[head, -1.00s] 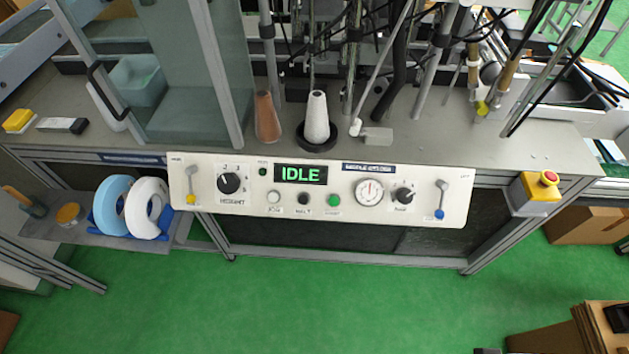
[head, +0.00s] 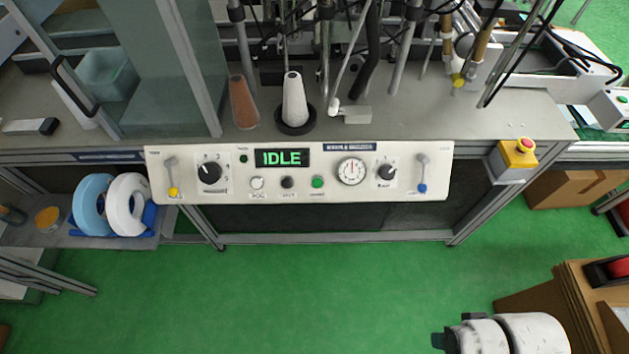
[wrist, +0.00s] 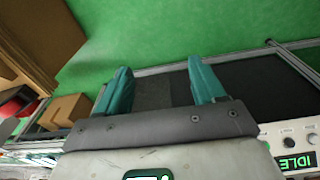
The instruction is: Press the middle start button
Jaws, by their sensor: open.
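A white control panel (head: 330,196) runs along the front of the machine table in the head view. Below its green "IDLE" display (head: 282,157) is a row of three round buttons: a white button (head: 257,183), a black button (head: 287,183) in the middle and a green button (head: 317,182). Their labels are too small to read. The panel shows upside down at the lower right of the wrist view (wrist: 292,146). My gripper (wrist: 160,80) has two teal fingers spread apart with nothing between them. It is away from the panel. In the head view my arm shows at the bottom right.
The panel also carries a left dial (head: 209,172), a gauge (head: 351,171), a right knob (head: 387,171) and two levers. A yellow box with a red emergency button (head: 525,144) is right of it. Cardboard boxes (head: 570,292) stand at lower right. Green floor before the panel is clear.

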